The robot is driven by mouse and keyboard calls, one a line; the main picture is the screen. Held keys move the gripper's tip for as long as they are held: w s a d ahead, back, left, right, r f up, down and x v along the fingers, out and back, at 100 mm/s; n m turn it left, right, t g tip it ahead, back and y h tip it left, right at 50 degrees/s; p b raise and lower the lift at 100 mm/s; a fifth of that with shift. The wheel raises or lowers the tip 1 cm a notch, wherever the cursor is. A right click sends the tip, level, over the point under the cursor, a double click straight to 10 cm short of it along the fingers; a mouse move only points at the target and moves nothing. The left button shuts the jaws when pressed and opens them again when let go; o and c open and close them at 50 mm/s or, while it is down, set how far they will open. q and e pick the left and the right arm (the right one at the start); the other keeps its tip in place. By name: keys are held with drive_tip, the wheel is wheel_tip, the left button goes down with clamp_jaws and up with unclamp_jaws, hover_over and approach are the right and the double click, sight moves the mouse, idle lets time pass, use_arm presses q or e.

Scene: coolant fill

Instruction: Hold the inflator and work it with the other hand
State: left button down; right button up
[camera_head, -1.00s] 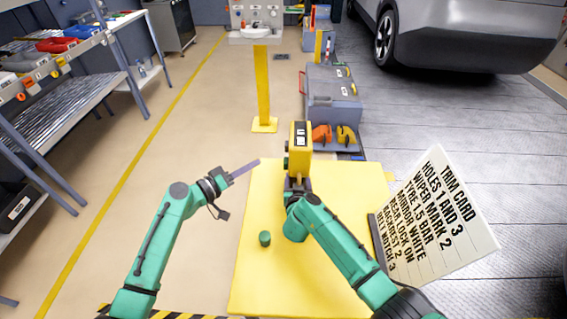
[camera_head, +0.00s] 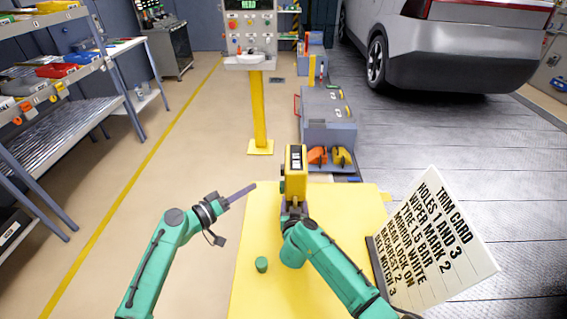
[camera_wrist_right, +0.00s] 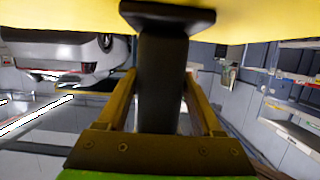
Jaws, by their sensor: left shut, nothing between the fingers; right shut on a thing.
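The inflator (camera_head: 296,166) has a yellow body with a small white display and a dark side fitting. It stands upright above the far edge of the yellow surface in the head view. My right gripper (camera_head: 293,209) is shut on its dark handle.
A yellow surface (camera_head: 262,225) lies below the arms, with a small green cylinder (camera_head: 261,264) on it. A printed trim card (camera_head: 435,245) stands at right. A yellow post with a control panel (camera_head: 249,30), a grey cabinet (camera_head: 328,110) and a car (camera_head: 460,50) are beyond. Shelves line the left.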

idle(0.3)
drive_tip(key=o, duration=1.2)
drive_tip(key=shift+o, duration=0.2)
drive_tip(key=v, duration=1.2)
